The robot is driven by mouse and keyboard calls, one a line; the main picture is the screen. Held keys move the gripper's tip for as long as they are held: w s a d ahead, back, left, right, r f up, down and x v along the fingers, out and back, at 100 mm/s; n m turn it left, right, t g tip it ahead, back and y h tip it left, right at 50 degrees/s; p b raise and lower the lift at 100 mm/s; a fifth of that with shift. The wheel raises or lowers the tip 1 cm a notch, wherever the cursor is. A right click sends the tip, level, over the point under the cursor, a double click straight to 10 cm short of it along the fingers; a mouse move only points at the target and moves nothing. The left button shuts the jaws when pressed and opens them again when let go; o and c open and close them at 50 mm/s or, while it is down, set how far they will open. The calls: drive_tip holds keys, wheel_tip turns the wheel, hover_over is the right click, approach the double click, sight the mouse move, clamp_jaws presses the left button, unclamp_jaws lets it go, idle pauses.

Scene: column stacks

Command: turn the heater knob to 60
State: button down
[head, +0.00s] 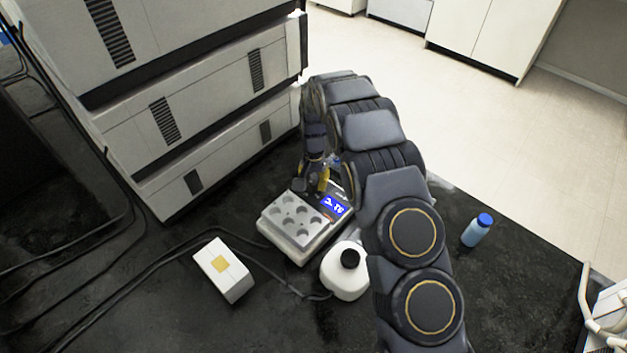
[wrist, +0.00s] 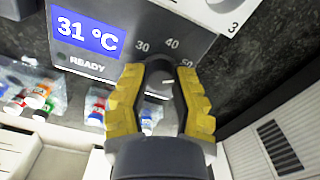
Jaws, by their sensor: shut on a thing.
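The heater (head: 297,222) is a pale block with round wells, standing on the black bench in the head view. Its blue display (head: 333,205) faces my arm; in the wrist view the panel's display (wrist: 88,32) reads 31 °C with READY below. The knob (wrist: 160,68) sits beside the display, with the dial marks 30, 40 and 50 around it. My gripper (wrist: 160,78) has its yellow fingers shut on the knob, one on either side. The knob's pointer and the 60 mark cannot be made out. In the head view my gripper (head: 323,180) is at the heater's panel, and the knob is hidden.
A white box with a yellow patch (head: 222,268) lies to the left, near black cables. Stacked instruments (head: 210,120) rise behind.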

sight(315, 182)
drive_tip(key=m, duration=0.6)
drive_tip(key=shift+s+f+m, duration=0.1)
drive_tip(key=shift+m, duration=0.2)
drive_tip(key=m, duration=0.5)
drive_tip(key=shift+d, duration=0.1)
drive_tip(key=shift+m, duration=0.3)
drive_tip(key=c, duration=0.8)
unclamp_jaws()
wheel_tip(315, 182, up, 12)
